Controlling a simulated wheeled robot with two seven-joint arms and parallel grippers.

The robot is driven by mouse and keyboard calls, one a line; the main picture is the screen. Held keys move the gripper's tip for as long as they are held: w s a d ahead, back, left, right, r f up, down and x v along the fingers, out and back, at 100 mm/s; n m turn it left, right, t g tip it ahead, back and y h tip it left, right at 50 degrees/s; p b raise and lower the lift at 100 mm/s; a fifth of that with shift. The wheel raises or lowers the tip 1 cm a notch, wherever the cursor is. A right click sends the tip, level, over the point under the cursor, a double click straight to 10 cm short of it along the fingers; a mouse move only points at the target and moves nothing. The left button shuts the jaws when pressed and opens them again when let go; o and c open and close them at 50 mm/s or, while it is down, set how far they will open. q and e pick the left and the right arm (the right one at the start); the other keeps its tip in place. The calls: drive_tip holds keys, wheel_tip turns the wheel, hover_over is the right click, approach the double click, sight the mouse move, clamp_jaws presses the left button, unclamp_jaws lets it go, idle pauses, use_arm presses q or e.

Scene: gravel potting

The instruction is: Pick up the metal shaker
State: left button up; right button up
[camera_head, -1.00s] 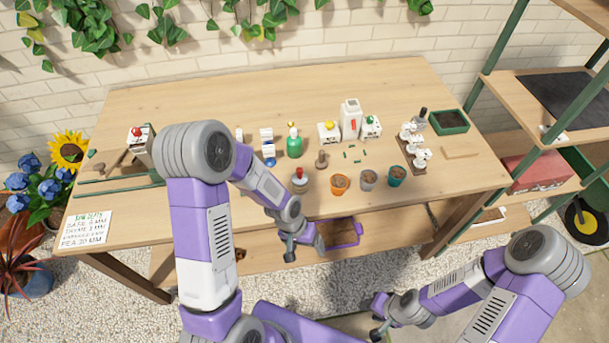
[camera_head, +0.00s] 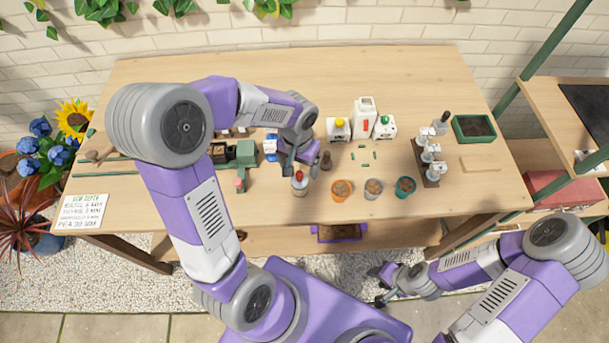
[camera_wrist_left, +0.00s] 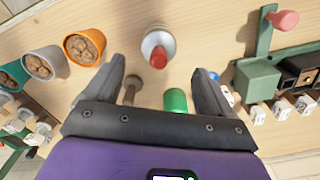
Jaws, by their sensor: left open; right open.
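In the left wrist view the shaker (camera_wrist_left: 158,44) lies just beyond and between the fingertips. My left gripper (camera_head: 296,168) is open and empty above and just behind the shaker, pointing down; its fingers (camera_wrist_left: 160,70) show spread in the wrist view. They look apart from the shaker. My right gripper (camera_head: 380,287) is open and empty, low in front of the table.
A brown wooden tool (camera_head: 326,160) stands close to the right of the shaker. A green bottle (camera_wrist_left: 175,100) is near the left gripper's palm. Orange (camera_head: 341,190), grey (camera_head: 373,190) and teal (camera_head: 404,188) pots stand to the right. A green fixture (camera_head: 245,153) stands left.

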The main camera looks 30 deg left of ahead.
sight(299, 173)
use_arm(q)
drive_tip(key=f, duration=0.2)
drive_tip(key=f+b, duration=0.1)
drive_tip(key=f, duration=0.3)
drive_tip(key=shift+s+d+b, duration=0.1)
drive_tip(key=shift+s+b, duration=0.15)
drive_tip(key=shift+b, duration=0.1)
drive_tip(key=shift+r, duration=0.1)
drive_tip(key=c, duration=1.2)
wheel_tip(299, 173, up, 10)
drive_tip(key=p, duration=0.3)
